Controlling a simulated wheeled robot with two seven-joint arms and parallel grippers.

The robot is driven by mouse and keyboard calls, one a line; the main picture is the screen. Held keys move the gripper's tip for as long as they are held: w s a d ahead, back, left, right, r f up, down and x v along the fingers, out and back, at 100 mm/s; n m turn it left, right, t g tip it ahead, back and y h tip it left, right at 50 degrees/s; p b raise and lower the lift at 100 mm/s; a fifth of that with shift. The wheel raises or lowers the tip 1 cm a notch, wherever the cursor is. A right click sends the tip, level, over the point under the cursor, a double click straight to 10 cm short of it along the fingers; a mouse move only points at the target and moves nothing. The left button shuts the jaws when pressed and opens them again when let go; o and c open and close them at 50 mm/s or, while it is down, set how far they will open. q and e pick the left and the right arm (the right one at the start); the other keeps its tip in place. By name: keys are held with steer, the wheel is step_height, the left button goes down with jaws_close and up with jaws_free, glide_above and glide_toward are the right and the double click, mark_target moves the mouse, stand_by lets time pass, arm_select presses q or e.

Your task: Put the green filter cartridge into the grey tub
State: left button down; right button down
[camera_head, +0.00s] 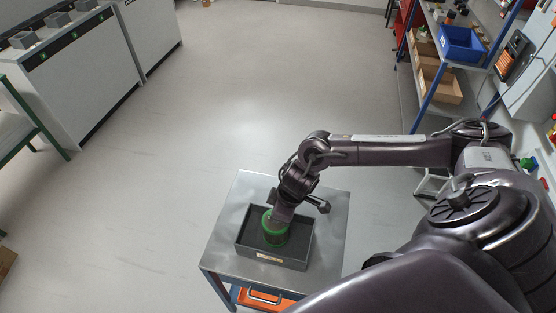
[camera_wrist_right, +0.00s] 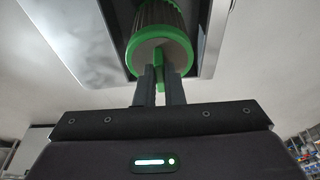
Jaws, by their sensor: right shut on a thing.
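The green filter cartridge (camera_head: 274,230) is a ribbed cylinder with green end rings. In the head view it is inside the walls of the grey tub (camera_head: 262,256), seen from above; I cannot tell whether it touches the floor of the tub. My right gripper (camera_head: 278,213) reaches down over the tub and is shut on the cartridge. In the right wrist view the two fingers of the right gripper (camera_wrist_right: 160,88) close on a green part at the end of the cartridge (camera_wrist_right: 160,45). Part of the tub (camera_wrist_right: 208,40) shows behind it. My left gripper is not in view.
The tub stands on a metal-topped cart (camera_head: 224,240) with an orange drawer (camera_head: 262,299). Shelving at the upper right holds a blue bin (camera_head: 462,44) and cardboard boxes (camera_head: 440,85). White cabinets (camera_head: 85,75) stand at the upper left. The floor between is clear.

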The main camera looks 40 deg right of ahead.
steer(key=shift+w+f, duration=0.15)
steer(key=shift+f, duration=0.45)
steer(key=c, duration=2)
jaws_free()
steer(key=shift+f, duration=0.1)
steer(key=o, duration=0.5)
steer(key=shift+c, duration=0.2)
steer(key=shift+r, duration=0.25)
steer(key=v, duration=1.2)
steer(key=shift+b, duration=0.3)
